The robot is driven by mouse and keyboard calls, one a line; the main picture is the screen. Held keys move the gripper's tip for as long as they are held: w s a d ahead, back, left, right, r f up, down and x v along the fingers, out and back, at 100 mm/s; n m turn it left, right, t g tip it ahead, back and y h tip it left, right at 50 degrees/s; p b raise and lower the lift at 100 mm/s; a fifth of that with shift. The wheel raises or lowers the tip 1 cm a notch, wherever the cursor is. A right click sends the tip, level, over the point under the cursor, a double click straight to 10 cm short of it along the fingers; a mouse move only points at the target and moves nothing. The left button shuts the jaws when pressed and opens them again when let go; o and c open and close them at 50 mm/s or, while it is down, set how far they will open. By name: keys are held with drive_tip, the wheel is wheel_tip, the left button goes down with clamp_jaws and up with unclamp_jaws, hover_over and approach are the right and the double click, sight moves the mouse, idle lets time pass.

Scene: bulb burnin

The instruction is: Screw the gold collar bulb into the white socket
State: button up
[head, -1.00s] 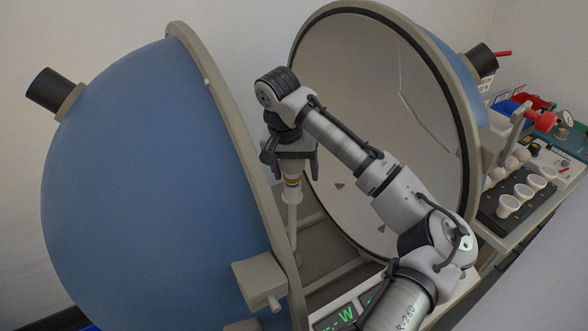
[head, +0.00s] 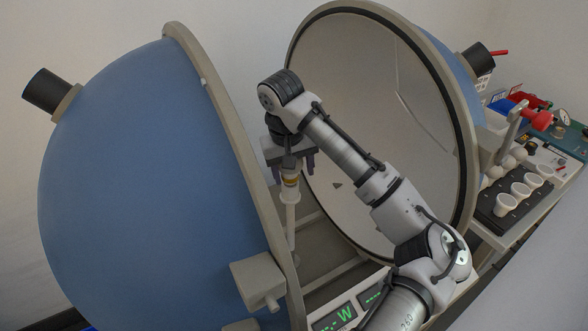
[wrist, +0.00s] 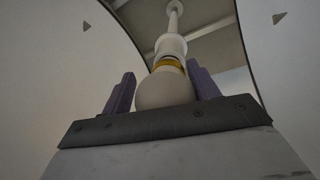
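The gold collar bulb, a white globe (wrist: 163,90) with a gold band (wrist: 172,64), stands upright on the white socket (wrist: 171,45). In the head view the bulb's gold band (head: 291,182) shows just above the white socket (head: 291,196) on its thin post. My gripper (head: 293,165) is over the bulb from above. In the wrist view its purple fingers (wrist: 163,85) stand on both sides of the globe, spread wider than it. The gripper looks open. How deep the collar sits in the socket is hidden.
A blue half sphere (head: 150,190) stands close on the left, and an open half with a pale inside (head: 350,110) on the right. A green-lit display (head: 335,317) is below. At the right, white cups (head: 507,204) stand in a black rack near several pale bulbs (head: 508,161).

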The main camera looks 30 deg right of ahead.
drive_tip(key=c, duration=0.5)
drive_tip(key=m, duration=0.3)
drive_tip(key=shift+r+m+g, duration=0.15)
drive_tip(key=shift+m+g, duration=0.15)
drive_tip(key=m, duration=0.2)
drive_tip(key=shift+w+d+m, duration=0.1)
drive_tip(key=shift+m, duration=0.2)
drive_tip(key=m+g, duration=0.1)
drive_tip(key=m, duration=0.4)
drive_tip(key=o, duration=1)
drive_tip(key=shift+d, duration=0.1)
drive_tip(key=shift+o, duration=0.4)
drive_tip(key=shift+a, duration=0.2)
drive_tip(key=r, duration=0.4)
drive_tip(key=w+a+r+b, duration=0.1)
drive_tip(key=r, duration=0.4)
drive_tip(key=a+r, duration=0.1)
drive_tip(key=r, duration=0.3)
drive_tip(key=shift+w+r+b, duration=0.15)
drive_tip(key=shift+w+b, duration=0.1)
drive_tip(key=shift+b, duration=0.1)
